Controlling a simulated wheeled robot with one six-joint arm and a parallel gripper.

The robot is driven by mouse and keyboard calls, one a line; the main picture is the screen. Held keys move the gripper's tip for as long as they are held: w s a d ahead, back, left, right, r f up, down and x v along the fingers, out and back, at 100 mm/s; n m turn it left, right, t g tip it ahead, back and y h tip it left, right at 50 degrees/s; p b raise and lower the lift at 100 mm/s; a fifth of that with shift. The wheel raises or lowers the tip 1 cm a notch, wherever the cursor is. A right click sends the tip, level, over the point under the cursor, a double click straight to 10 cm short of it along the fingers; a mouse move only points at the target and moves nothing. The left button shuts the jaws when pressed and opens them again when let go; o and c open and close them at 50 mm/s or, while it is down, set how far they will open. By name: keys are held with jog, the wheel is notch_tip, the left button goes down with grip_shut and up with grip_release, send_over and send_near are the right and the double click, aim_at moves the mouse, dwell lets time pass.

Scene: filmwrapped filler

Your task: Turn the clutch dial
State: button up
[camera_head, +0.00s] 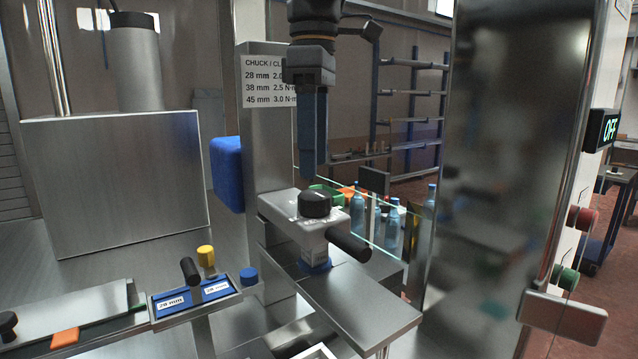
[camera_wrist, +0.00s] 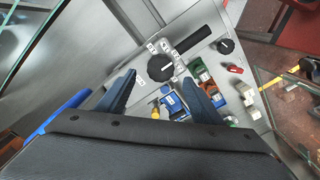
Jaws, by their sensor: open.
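The clutch dial (camera_head: 315,204) is a round black knob on top of a light grey capping head (camera_head: 290,222). In the wrist view the dial (camera_wrist: 160,68) has a pale pointer mark and small white number labels around it on the left and upper right. My gripper (camera_head: 315,186) points straight down just above the dial; its blue fingers overlap in the head view. In the wrist view my gripper (camera_wrist: 160,77) is open, with one finger on each side below the dial. The dial shows between the fingertips, and I see no contact.
A black handle (camera_head: 348,243) sticks out of the head. A chuck/clutch chart (camera_head: 268,80) hangs on the column behind. A chuck rack (camera_head: 192,297) lies at front left. Clear panels and bottles (camera_head: 392,226) stand behind right. A wide steel post (camera_head: 500,160) stands right.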

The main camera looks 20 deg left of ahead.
aim_at(315, 193)
jog(key=shift+f+p, duration=0.7)
jog(key=shift+f, duration=2.5)
jog(key=c, duration=1.1)
jog(key=shift+o, duration=0.2)
jog(key=shift+s, duration=0.1)
jog(key=m+p, duration=0.2)
jog(key=m, duration=0.1)
jog(key=shift+r+m, duration=0.1)
jog(key=shift+m, duration=0.2)
jog(key=shift+m+p, duration=1.3)
jog(key=shift+m, duration=0.8)
